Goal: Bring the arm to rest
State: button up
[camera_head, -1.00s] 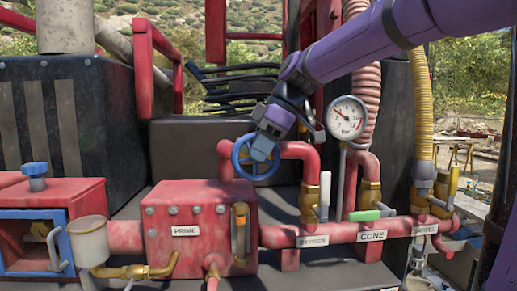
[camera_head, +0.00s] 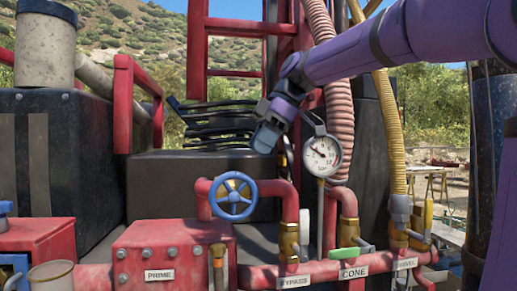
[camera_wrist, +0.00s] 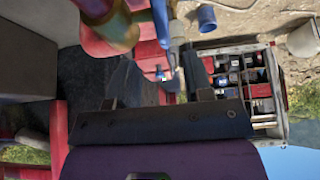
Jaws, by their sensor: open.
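My gripper (camera_head: 264,138) hangs at the end of my purple arm in the head view. It is open and empty, its fingers pointing down. It is above and to the right of the blue handwheel (camera_head: 233,196), with a clear gap between them. The handwheel sits on the red pipe beside the red box labelled PRIME (camera_head: 172,262). The gauge (camera_head: 322,155) is close to the right of my gripper.
A BYPASS valve (camera_head: 289,240) and a CONE valve with a green handle (camera_head: 345,254) stand on the red manifold. A ribbed pink hose (camera_head: 338,110) and a yellow hose (camera_head: 390,130) run behind my arm. Black coils (camera_head: 220,122) lie behind my gripper.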

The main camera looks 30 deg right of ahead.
dwell(0.3)
jog(key=s+d+f+m+t+h, duration=0.1)
jog(key=s+f+m+t+h, duration=0.2)
jog(key=s+f+m, duration=1.1)
jog(key=s+f+h, duration=0.2)
jog(key=s+f, duration=0.3)
jog(key=f, duration=0.1)
jog(key=shift+f+h, duration=0.15)
jog(key=shift+h, duration=0.25)
jog(key=shift+s, duration=0.15)
dwell(0.8)
